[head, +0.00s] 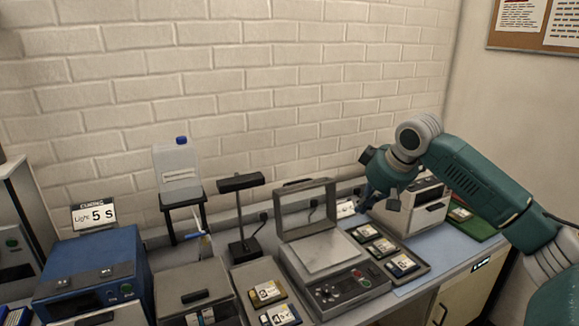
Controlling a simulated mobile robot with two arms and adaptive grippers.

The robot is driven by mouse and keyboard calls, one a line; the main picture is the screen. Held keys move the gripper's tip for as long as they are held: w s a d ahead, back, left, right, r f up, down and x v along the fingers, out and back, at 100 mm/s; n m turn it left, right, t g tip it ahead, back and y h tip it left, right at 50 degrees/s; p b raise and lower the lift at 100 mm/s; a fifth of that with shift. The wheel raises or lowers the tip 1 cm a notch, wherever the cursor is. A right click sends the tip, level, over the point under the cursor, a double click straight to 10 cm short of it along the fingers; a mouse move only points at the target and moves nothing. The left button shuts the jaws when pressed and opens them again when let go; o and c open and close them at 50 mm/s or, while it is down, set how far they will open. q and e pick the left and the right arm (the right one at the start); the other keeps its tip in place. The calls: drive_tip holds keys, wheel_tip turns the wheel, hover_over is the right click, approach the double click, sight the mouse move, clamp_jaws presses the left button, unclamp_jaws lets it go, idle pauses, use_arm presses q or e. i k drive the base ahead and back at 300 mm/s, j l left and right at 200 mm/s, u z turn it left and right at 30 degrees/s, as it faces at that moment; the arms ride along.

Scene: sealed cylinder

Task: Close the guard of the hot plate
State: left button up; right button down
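The hot plate (322,252) stands on the bench in the middle of the head view, with a pale flat heating surface and a front panel with buttons and a small display (348,285). Its guard (308,208), a grey frame with a handle on its top edge, stands raised at the back of the plate, so it is open. My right gripper (379,204) hangs to the right of the guard, above the back of a tray of cards, apart from the guard. Its fingers point down and look empty; their opening is unclear. My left gripper is not in view.
The tray (426,267) with several small modules is right of the hot plate. Another tray (261,272), a grey lidded box (192,285) and a blue device (88,265) are to the left. A black lamp-like stand (241,215) rises behind. A white machine (425,208) stands behind my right gripper.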

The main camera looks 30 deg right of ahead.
sight(331, 220)
drive_tip(key=i+l, duration=0.1)
drive_tip(key=i, duration=0.9)
